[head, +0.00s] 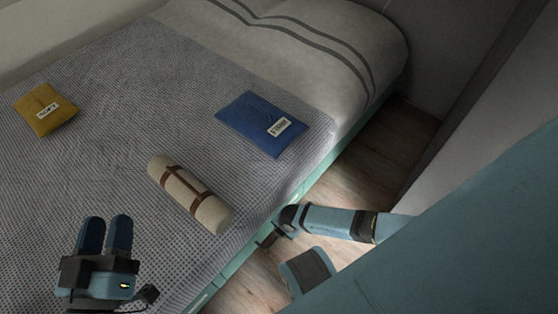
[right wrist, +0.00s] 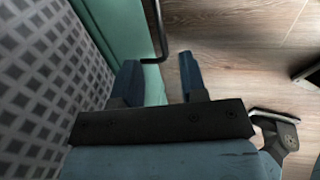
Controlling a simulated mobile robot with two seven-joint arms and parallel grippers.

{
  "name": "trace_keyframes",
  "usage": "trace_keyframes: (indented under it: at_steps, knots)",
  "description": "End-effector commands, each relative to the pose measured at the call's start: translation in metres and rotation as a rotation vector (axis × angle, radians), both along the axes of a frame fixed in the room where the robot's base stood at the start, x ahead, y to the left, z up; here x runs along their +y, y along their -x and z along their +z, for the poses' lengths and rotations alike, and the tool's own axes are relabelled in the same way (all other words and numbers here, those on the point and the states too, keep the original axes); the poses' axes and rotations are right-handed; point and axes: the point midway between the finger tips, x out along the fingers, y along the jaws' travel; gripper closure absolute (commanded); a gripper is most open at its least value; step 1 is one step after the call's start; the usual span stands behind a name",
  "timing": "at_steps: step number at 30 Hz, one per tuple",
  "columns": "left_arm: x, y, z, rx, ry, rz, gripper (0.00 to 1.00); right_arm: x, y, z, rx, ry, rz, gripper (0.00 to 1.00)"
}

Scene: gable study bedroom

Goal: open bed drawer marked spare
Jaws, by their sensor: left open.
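The bed's teal side (head: 237,264) runs diagonally beside the wood floor in the head view. A small pale strip, perhaps a label, shows near its lower end; I cannot read any marking, so I cannot tell which drawer is the spare one. In the right wrist view, a dark bar handle (right wrist: 158,30) stands out from the teal front (right wrist: 108,35). My right gripper (right wrist: 159,62) is open, its fingertips on either side of the handle's near end; I cannot tell if they touch. My left gripper (head: 104,220) is open and empty above the blanket.
On the bed lie a mustard pouch (head: 45,110), a blue pouch (head: 250,120) and a strapped cream roll (head: 190,195). Bare wood floor (head: 375,150) lies between the bed and the wall at right. My right arm crosses above that floor.

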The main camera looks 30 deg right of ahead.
Motion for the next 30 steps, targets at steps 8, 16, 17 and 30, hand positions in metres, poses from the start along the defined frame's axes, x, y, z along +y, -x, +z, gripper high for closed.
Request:
trace_keyframes:
  at_steps: [8,16,17,30]
  knots:
    - [-0.004,-0.001,-0.057,0.138,-0.076,-0.049,0.57,0.005,-0.012,-0.064,0.0,-0.002,-0.003,0.61]
    - [-0.003,-0.005,-0.071,0.149,-0.132,-0.064,0.57,0.006,-0.017,-0.09,-0.001,-0.002,-0.002,0.61]
    - [-0.003,-0.005,-0.071,0.149,-0.134,-0.064,0.57,0.007,-0.018,-0.091,-0.002,-0.002,-0.002,0.61]
    - [-0.003,-0.005,-0.07,0.148,-0.14,-0.065,0.57,0.006,-0.018,-0.092,-0.002,-0.002,-0.002,0.88]
